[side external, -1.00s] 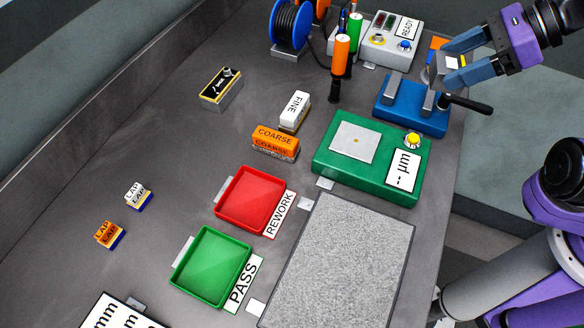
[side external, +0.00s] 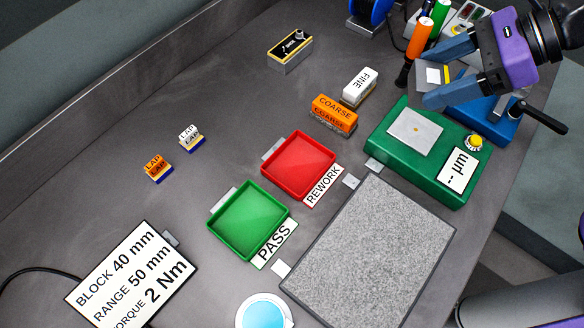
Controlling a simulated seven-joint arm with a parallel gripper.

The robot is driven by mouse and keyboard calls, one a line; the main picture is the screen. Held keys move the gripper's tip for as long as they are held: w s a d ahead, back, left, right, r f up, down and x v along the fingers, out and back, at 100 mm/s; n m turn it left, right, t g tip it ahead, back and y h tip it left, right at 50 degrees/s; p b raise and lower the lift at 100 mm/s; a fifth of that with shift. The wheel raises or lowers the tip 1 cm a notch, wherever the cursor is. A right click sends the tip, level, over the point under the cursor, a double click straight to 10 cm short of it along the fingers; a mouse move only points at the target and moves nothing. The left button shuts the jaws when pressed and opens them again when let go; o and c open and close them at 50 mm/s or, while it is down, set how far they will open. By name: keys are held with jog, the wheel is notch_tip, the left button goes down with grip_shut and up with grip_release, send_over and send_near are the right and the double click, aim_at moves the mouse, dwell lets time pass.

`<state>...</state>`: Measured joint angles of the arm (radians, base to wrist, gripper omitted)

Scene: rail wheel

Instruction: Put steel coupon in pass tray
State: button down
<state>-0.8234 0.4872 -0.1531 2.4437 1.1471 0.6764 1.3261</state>
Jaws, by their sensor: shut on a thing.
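My gripper (side external: 430,73) is at the upper right, shut on a small grey plate with a white and yellow patch, which I take for the steel coupon (side external: 433,75). The blue fingers hide part of it. It is held above the bench, close to the blue vise and behind the green gauge. The pass tray (side external: 247,222) is a shallow green tray with a PASS label in front of it. It is empty and lies well to the lower left of my gripper.
The red rework tray (side external: 298,165) adjoins the pass tray. The green gauge (side external: 400,165), orange COARSE block (side external: 334,114), white FINE block (side external: 359,87) and orange-handled tool (side external: 417,42) stand nearby. The blue vise (side external: 488,122) has a black handle. A grey mat (side external: 370,250) is bare.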

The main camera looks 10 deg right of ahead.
jog(key=s+a+f+n+g, duration=0.1)
jog(key=s+a+n+g, duration=0.2)
jog(key=s+a, duration=1.25)
send_over(255, 220)
jog(key=d, duration=0.1)
jog(key=f, duration=0.8)
jog(key=shift+s+d+f, duration=0.15)
jog(key=shift+s+f, duration=0.15)
jog(key=shift+w+a+f, duration=0.2)
jog(key=shift+a+f, duration=0.4)
jog(key=shift+f, duration=0.05)
jog(key=shift+a+f, duration=0.1)
jog(key=shift+f, duration=1.55)
jog(key=shift+f, duration=0.15)
jog(key=shift+c, duration=1.6)
grip_release()
jog(key=shift+f, duration=0.15)
